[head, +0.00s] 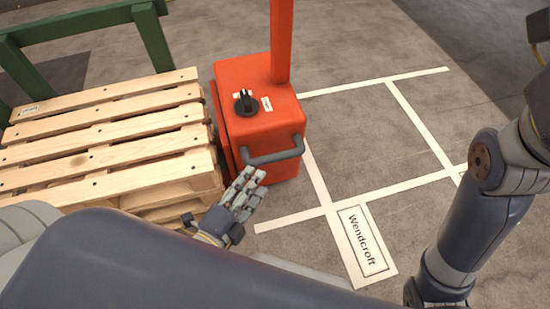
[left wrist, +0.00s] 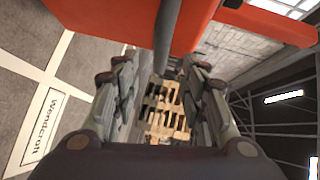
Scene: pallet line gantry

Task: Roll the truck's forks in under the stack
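The orange-red truck (head: 262,118) stands at the right end of the pallet stack (head: 110,140). It has an upright mast, a black knob on top and a grey bar handle (head: 275,153) on its front. Its forks cannot be seen. My left gripper (head: 250,181) is just below and left of the handle's near end. In the left wrist view the handle (left wrist: 167,40) runs between the tips of its spread fingers, which look clear of it. My right arm shows at the right edge, but its fingers are out of view.
A green rail frame (head: 85,22) stands behind the stack. White floor lines and a "Wendcroft" floor label (head: 363,242) lie to the right of the truck. The marked floor there is clear.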

